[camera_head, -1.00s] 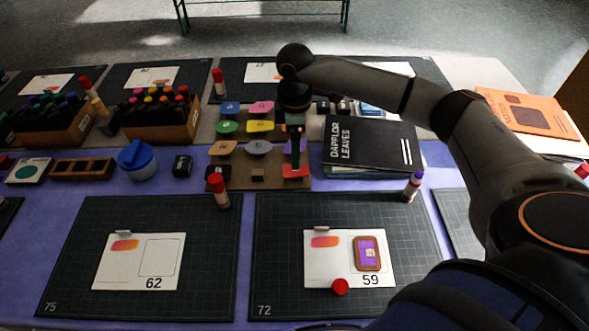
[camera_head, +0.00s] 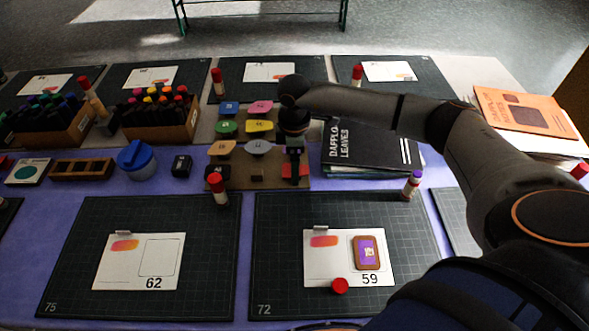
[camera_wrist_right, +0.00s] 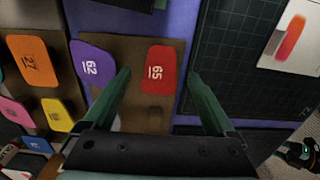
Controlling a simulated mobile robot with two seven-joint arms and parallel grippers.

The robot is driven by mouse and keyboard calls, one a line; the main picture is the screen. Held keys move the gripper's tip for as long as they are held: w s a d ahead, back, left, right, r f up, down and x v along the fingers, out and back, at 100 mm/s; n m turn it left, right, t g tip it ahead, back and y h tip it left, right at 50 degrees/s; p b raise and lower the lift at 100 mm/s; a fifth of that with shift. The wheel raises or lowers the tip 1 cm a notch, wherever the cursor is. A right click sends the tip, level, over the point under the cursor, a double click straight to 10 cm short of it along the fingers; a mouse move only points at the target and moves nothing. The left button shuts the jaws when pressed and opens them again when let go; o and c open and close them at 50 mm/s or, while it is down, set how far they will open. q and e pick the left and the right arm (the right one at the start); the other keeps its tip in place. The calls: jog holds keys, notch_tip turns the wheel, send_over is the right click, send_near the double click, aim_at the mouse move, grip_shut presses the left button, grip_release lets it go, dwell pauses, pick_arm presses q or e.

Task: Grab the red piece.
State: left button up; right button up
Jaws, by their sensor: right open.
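The red piece (camera_wrist_right: 160,68), a rounded flat tile marked 65, lies on a brown board (camera_wrist_right: 140,120) at the board's front right corner. In the head view the red piece (camera_head: 303,171) is partly hidden behind my right gripper (camera_head: 294,168). In the right wrist view my right gripper (camera_wrist_right: 158,74) is open, with one green finger on each side of the red piece. Nothing is held. I cannot tell how high the fingertips are above the board. My left gripper is not in view.
A purple piece (camera_wrist_right: 92,65) marked 62 lies close beside the left finger, with an orange piece (camera_wrist_right: 32,62) further left. Cutting mats (camera_head: 275,215) lie in front.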

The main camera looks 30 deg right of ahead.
jog(key=shift+f, duration=0.25)
jog(key=shift+c, duration=0.3)
jog(key=c, duration=1.4)
